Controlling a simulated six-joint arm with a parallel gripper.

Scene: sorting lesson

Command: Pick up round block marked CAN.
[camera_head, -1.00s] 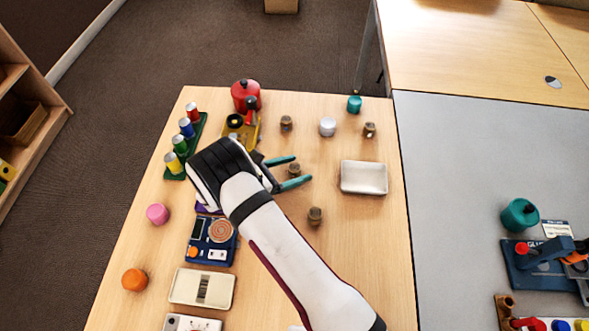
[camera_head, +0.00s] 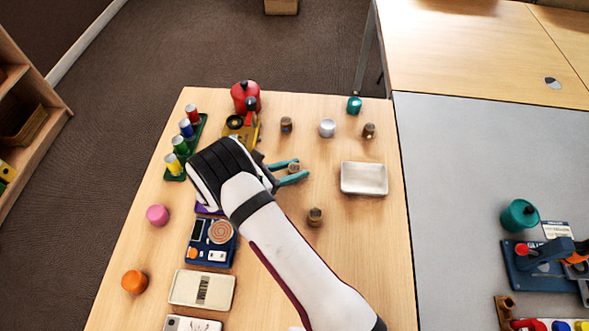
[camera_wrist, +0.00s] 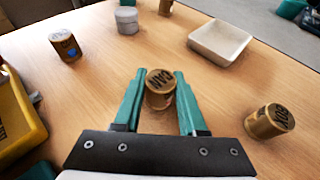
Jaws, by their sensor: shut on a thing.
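The round block marked CAN (camera_wrist: 160,80) is a small brown-gold cylinder with dark letters on its top. It stands upright on the table between the teal fingers of my gripper (camera_wrist: 157,95), which are closed against its sides. In the head view the block (camera_head: 294,168) shows between the fingertips of my gripper (camera_head: 290,173). Its lower part is partly hidden by the fingers there.
A similar round block (camera_wrist: 270,121) with other letters stands to the right in the wrist view. Another brown block (camera_wrist: 65,45) stands at the left. A grey-white cylinder (camera_wrist: 126,20) and a pale tray (camera_wrist: 219,42) are beyond. A yellow object (camera_wrist: 15,115) lies at left.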

